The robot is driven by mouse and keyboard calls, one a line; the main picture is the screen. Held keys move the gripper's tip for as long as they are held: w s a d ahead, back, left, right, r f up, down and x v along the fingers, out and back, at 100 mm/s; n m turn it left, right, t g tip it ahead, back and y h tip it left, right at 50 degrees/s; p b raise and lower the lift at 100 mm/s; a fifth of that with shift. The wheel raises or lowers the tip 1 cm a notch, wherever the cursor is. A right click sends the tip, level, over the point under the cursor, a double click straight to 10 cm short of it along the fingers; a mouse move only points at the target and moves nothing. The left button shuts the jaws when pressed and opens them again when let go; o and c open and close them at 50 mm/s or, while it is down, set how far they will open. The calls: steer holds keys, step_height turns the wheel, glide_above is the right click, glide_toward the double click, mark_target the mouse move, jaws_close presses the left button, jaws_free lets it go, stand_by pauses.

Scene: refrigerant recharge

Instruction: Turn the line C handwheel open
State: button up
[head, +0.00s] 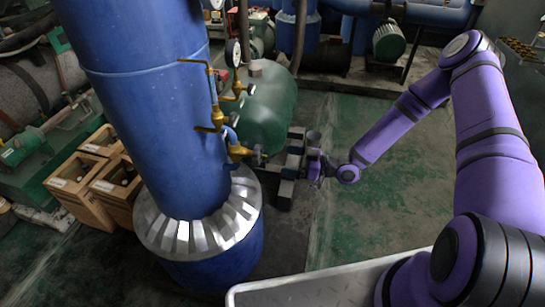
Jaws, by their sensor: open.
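A brass valve (237,151) juts from the right side of the tall blue column. A small greyish handwheel (257,155) sits at its outer end, seen nearly edge-on. I cannot read any line label, so I cannot tell whether this is line C. My gripper (289,161), at the end of my purple arm, points left toward this handwheel. It is open, and it appears apart from the handwheel with a small gap. Its fingers are dark and blend with grey blocks behind them, so their exact edges are unclear.
The blue column (150,110) stands close on the left, with a silver finned collar (165,232) around its lower part. Brass pipes and gauges rise above the valve. A green tank (265,105) is behind. Wooden crates (75,185) stand left. Green floor (385,215) on the right is clear.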

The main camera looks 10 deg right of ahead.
mark_target(261, 155)
steer(key=x, duration=0.8)
steer(key=shift+a, duration=0.1)
steer(key=shift+c, duration=0.9)
steer(key=c, duration=0.7)
steer(key=n, duration=0.3)
steer(key=shift+c, duration=0.2)
steer(key=shift+n, duration=0.5)
steer(key=n, duration=0.3)
steer(key=shift+n, duration=0.5)
